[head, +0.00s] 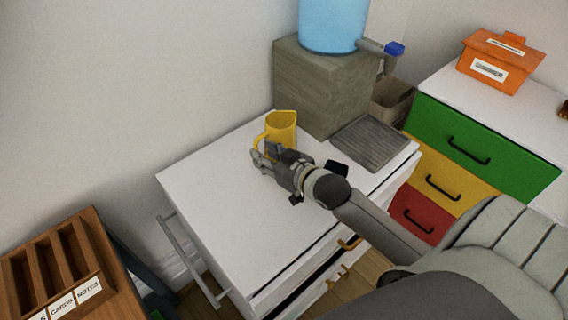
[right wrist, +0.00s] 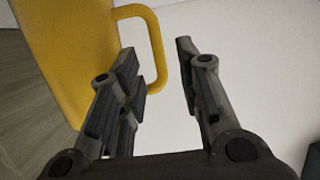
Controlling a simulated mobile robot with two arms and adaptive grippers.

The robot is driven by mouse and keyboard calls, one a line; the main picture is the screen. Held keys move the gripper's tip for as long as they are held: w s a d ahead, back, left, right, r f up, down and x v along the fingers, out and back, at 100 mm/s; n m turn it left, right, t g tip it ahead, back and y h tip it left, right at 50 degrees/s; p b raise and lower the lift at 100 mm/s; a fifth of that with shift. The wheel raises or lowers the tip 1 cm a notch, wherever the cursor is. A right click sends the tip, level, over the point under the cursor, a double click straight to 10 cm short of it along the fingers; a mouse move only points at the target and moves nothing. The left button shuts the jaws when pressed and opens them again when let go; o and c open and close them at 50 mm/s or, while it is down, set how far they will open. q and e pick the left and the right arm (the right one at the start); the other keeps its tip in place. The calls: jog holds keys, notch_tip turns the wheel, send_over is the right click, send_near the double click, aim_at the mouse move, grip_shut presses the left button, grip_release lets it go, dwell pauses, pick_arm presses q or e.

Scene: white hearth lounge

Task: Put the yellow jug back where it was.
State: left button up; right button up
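The yellow jug (head: 282,127) stands upright on the white cabinet top (head: 215,190), in front of the wood-grain box. Its handle is on the left side in the head view. My right gripper (head: 259,160) is at the near side of the jug, close to the handle. In the right wrist view the jug (right wrist: 75,55) fills the upper left. My right gripper's fingers (right wrist: 158,55) are apart; the handle shows behind the left finger and in the gap. I cannot tell whether the finger touches it. My left gripper is not in view.
The wood-grain box (head: 318,85) bears a blue water container (head: 332,25), with a grey slatted tray (head: 371,143) in front. A coloured drawer unit (head: 480,150) with an orange box (head: 498,62) stands right. A wooden sorter (head: 62,265) is lower left. The cabinet top's left part is clear.

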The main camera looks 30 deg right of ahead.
jog(key=v, duration=0.8)
jog(key=shift+s, duration=0.3)
jog(key=shift+r, duration=0.1)
